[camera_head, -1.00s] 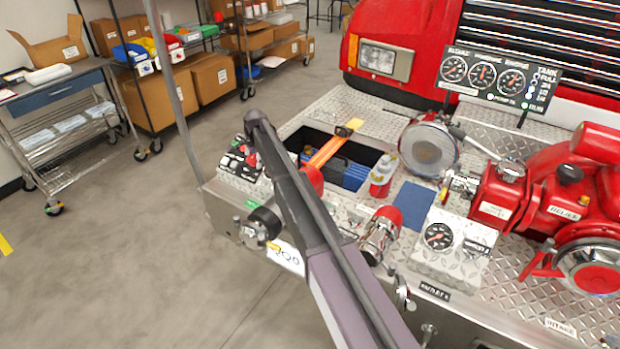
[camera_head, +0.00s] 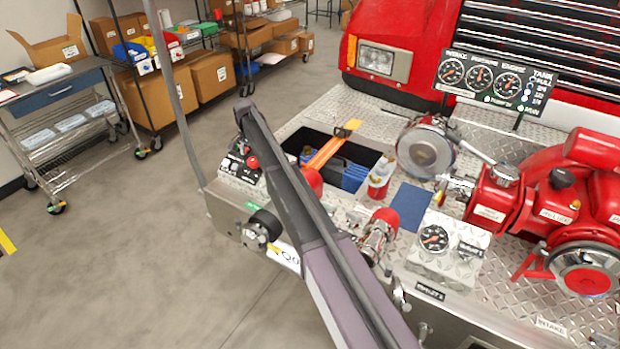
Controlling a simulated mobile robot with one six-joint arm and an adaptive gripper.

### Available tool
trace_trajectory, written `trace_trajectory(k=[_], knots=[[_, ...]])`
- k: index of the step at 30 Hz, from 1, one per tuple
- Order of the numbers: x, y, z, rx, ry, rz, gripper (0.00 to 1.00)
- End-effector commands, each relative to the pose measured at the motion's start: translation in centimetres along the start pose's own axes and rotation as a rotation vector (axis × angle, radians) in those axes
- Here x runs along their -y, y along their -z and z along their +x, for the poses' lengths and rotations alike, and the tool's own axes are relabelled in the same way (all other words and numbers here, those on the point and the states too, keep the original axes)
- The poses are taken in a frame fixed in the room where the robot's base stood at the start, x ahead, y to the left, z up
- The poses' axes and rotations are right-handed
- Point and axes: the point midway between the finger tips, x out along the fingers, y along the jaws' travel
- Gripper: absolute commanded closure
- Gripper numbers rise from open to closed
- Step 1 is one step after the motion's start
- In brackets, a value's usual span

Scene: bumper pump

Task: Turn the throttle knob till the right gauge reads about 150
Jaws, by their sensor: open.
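The black gauge board (camera_head: 500,86) stands at the back right, in front of the truck grille. A small control panel (camera_head: 237,176) sits at the left end of the bumper deck. A red knob (camera_head: 253,162) shows on it, close beside my arm; I cannot tell whether this is the throttle. My arm crosses from the bottom centre up to the panel's upper edge. My gripper cannot be made out; the arm's end is hidden or too unclear there.
An open deck compartment (camera_head: 350,170) holds blue items, with an orange strap across it. A bottle (camera_head: 379,178) stands beside it. A single gauge (camera_head: 434,238) and a red pump (camera_head: 520,200) fill the right side. Open floor (camera_head: 150,250) lies left of the bumper.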

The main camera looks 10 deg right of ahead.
Motion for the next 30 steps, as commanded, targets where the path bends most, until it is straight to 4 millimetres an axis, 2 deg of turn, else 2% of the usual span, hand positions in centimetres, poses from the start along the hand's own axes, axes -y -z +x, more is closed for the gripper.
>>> trace_trajectory(k=[1, 30], knots=[[0.0, 0.0, -0.9, 0.0, 0.0, 0.0, 0.04], [0.0, 0.0, -9.1, 0.0, 0.0, 0.002, 0.04]])
